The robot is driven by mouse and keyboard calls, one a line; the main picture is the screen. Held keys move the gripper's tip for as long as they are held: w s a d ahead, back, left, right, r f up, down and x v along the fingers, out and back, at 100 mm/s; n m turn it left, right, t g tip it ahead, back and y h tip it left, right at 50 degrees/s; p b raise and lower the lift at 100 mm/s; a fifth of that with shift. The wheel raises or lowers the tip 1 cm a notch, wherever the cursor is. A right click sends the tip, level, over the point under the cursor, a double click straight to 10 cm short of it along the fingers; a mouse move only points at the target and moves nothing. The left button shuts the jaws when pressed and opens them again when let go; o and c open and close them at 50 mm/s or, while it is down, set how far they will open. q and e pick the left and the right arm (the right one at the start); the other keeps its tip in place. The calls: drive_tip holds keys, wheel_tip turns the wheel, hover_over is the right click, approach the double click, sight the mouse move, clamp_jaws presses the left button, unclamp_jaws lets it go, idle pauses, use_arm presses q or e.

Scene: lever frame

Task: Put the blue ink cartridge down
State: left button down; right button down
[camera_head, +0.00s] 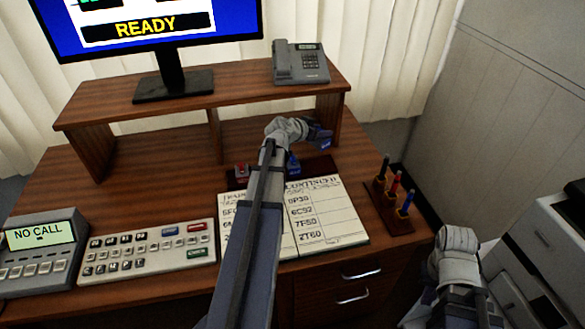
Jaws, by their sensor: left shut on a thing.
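My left gripper (302,130) reaches over the desk, under the right end of the raised shelf. It is shut on the blue ink cartridge (320,138), a small dark blue block that juts out to the right of the fingers, above the desk top. Below it, a dark tray (322,167) lies behind the open book and bears a small red item (242,170) and a small blue item (292,161). My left forearm hides part of this tray. My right gripper (458,240) is off the desk at the lower right; its fingers are not clear.
An open book (335,213) lies at the desk's front. A pen stand (393,205) is at the right edge. A grey telephone (300,65) and a monitor (160,28) stand on the shelf. A keypad (148,252) and call box (42,250) are at left.

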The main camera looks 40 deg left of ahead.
use_arm(q)
drive_tip(key=shift+f+b, duration=4.9)
drive_tip(key=shift+f, duration=0.15)
drive_tip(key=shift+r, duration=0.1)
drive_tip(key=shift+c, duration=1.4)
unclamp_jaws()
drive_tip(key=shift+r, duration=0.1)
drive_tip(key=p+v, duration=0.6)
drive_tip(key=v, duration=0.6)
